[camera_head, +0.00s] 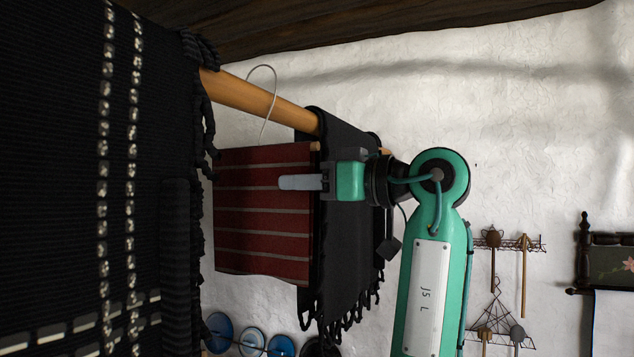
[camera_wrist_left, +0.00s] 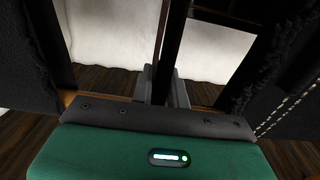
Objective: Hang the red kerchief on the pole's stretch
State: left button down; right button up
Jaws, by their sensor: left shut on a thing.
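The red kerchief (camera_head: 255,222) has pale stripes and hangs flat, its top edge just below the bare stretch of the wooden pole (camera_head: 255,98) in the head view. I cannot tell whether it touches the pole. My left gripper (camera_head: 300,182) comes in from the right and is shut on the kerchief near its upper right edge. In the left wrist view the kerchief (camera_wrist_left: 176,45) shows nearly edge-on as a dark strip between the fingers. The pole (camera_wrist_left: 204,101) shows there partly, behind the gripper. My right gripper is not in view.
A black fringed cloth (camera_head: 345,215) hangs on the pole right of the bare stretch. A large black cloth (camera_head: 70,170) hangs at the left. A thin pale wire loop (camera_head: 274,88) crosses the pole. Blue plates (camera_head: 219,330) and a utensil rack (camera_head: 510,243) are on the white wall.

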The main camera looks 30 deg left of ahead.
aim_at(312, 203)
pick_arm(q)
jog(key=shift+a+f+b, duration=0.15)
jog(key=shift+f+b, duration=0.4)
jog(key=shift+f, duration=0.1)
jog(key=shift+a+f+b, duration=0.15)
jog(key=shift+f+b, duration=0.4)
jog(key=shift+f, duration=0.3)
